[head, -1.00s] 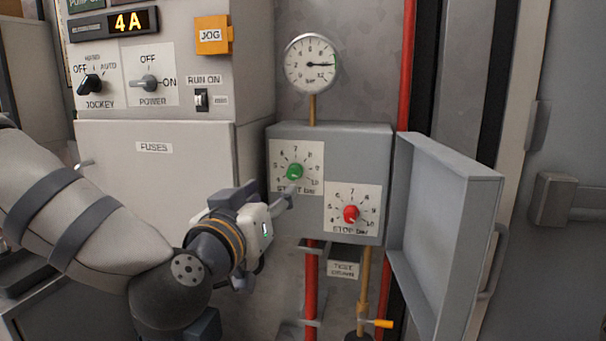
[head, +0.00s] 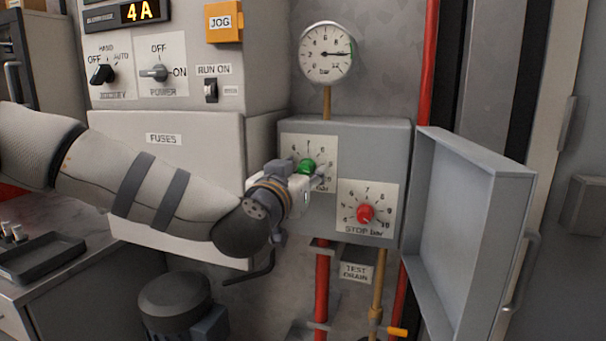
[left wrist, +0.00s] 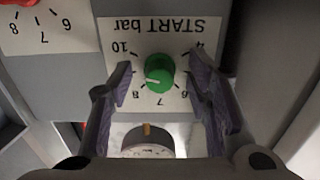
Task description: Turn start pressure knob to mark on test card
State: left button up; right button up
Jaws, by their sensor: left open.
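The green START bar knob (head: 307,167) is on the grey pressure switch box (head: 392,150). In the left wrist view, upside down, the green knob (left wrist: 160,73) sits between the spread fingers of my left gripper (left wrist: 162,82), with gaps on both sides. Its white pointer line points left in that view, between the 8 and the 10; a finger hides the scale there. In the head view my left gripper (head: 304,174) is at the START dial and covers part of its plate. My right gripper is not in view. I cannot make out a test card.
The red STOP bar knob (head: 365,213) is close, below right of the START dial. The box's open door (head: 470,230) stands out on the right. A pressure gauge (head: 326,53) is above. Red pipes (head: 322,280) and a TEST DRAIN label (head: 356,272) are below.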

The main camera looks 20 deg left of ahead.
pick_arm(q)
jog(key=shift+r, duration=0.1)
grip_shut()
